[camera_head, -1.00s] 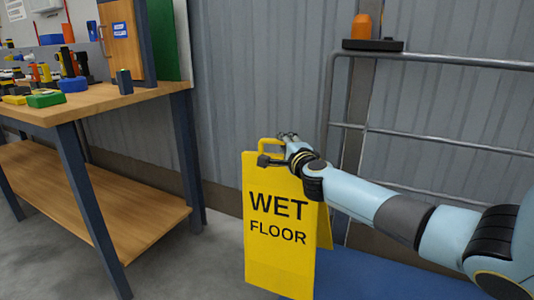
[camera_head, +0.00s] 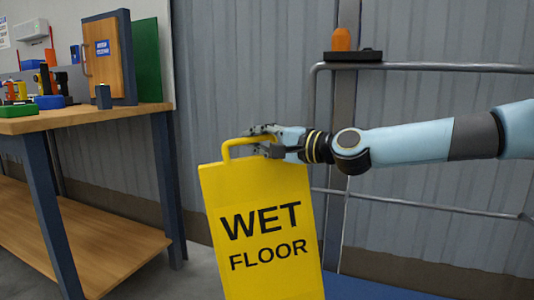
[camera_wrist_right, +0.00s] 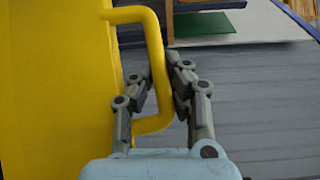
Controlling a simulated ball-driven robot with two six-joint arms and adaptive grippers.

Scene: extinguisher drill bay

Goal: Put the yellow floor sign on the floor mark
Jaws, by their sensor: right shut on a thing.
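The yellow floor sign (camera_head: 262,225), lettered WET FLOOR, hangs slightly tilted in the middle of the head view. Its bottom edge is cut off by the frame. My right gripper (camera_head: 264,140) is shut on the sign's top handle. In the right wrist view the gripper's fingers (camera_wrist_right: 165,95) close around the yellow handle (camera_wrist_right: 157,60), with the sign's panel (camera_wrist_right: 55,90) at the left. My left gripper is not in view. The floor mark is not in view.
A wooden workbench (camera_head: 90,115) with a lower shelf stands at the left, with tools and a small cabinet (camera_head: 108,60) on it. A metal rail (camera_head: 440,67) runs along the corrugated wall at the right. A blue floor area (camera_head: 365,290) shows at the bottom.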

